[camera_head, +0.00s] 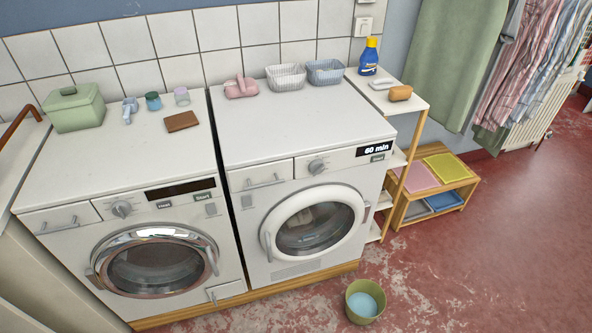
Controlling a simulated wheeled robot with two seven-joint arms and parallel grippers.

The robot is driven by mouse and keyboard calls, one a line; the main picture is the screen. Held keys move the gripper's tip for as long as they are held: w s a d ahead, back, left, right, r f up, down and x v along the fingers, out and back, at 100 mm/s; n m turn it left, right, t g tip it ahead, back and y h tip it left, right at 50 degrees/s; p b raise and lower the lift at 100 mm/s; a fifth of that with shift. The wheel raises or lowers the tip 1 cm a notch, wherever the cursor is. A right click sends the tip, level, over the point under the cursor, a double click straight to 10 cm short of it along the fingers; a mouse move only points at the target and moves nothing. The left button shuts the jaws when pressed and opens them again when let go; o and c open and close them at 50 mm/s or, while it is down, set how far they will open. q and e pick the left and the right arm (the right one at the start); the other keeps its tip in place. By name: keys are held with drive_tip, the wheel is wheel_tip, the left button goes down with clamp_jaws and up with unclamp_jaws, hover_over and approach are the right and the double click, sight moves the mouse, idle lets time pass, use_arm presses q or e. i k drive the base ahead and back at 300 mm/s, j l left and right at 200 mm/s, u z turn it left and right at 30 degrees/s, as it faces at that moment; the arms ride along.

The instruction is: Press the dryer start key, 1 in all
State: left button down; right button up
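Two white front-loading machines stand side by side. The right machine (300,130) has a white-rimmed round door (313,222), shut, with cloth visible behind the glass. Its display (374,149) reads "60 min", and a small grey key (380,158), its label too small to read surely, sits just below it. The left machine (110,185) has a chrome-rimmed door (155,262) and a dark display (180,189). Two small labelled keys sit below that display, one (203,197) seeming to read "Start". No label shows which machine is the dryer. Neither of my grippers is in view.
Baskets (287,77), a pink item (241,88), a green box (74,108) and small items stand on the machine tops. A shelf (405,95) with a blue bottle (369,57) is at right. A green bucket (365,301) stands on the floor in front.

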sight(376, 158)
drive_tip(key=i+l+u, duration=0.25)
drive_tip(key=l, duration=0.4)
drive_tip(key=l+u, duration=0.25)
drive_tip(key=l, duration=0.45)
drive_tip(key=i+l+u, duration=0.1)
drive_tip(key=l+u, duration=0.15)
drive_tip(key=l, duration=0.45)
drive_tip(key=k+l+u, duration=0.3)
drive_tip(key=k+l, duration=0.65)
drive_tip(key=k, duration=0.1)
